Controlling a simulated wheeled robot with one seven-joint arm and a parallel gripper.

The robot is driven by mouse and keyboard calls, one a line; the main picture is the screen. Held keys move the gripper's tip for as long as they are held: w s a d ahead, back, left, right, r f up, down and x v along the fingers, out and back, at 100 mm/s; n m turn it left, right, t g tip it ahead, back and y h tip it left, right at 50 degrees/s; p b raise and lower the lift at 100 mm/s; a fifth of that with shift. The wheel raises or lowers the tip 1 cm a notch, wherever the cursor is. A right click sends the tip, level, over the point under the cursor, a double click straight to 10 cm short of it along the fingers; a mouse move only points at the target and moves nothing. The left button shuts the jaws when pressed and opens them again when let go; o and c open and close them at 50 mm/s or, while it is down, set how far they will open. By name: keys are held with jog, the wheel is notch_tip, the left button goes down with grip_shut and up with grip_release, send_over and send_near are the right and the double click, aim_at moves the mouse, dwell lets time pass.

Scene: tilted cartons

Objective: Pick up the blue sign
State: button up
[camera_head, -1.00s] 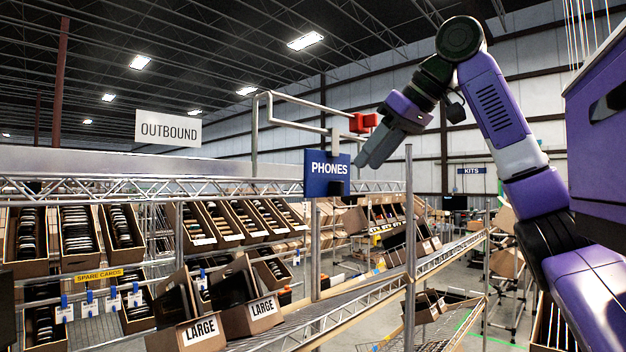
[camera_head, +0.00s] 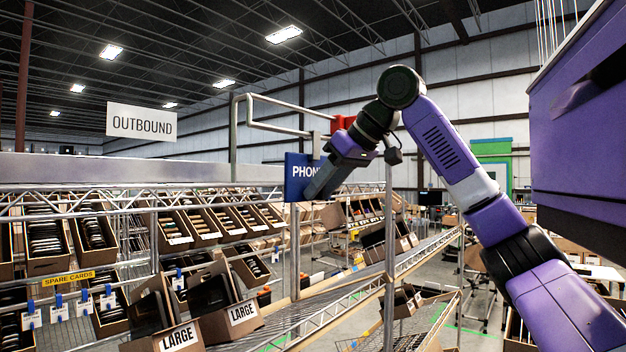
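The blue sign (camera_head: 296,171) hangs from a grey metal bracket above the shelving, left of centre. Its white lettering shows "PHON", and the rest is covered by my gripper. My gripper (camera_head: 318,188) points down and to the left, with its fingers in front of the sign's right part in the picture. I cannot tell whether the fingers touch the sign. The fingers overlap from this side, so the gap between them does not show. The sign still hangs upright on its bracket.
A metal rail frame (camera_head: 236,137) with a red block (camera_head: 341,123) stands around the sign. A white OUTBOUND sign (camera_head: 141,122) hangs to the left. Tilted cartons, two marked LARGE (camera_head: 243,314), fill the racks below. A metal post (camera_head: 389,270) stands right of the sign.

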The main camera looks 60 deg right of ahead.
grip_shut()
dwell(1.4)
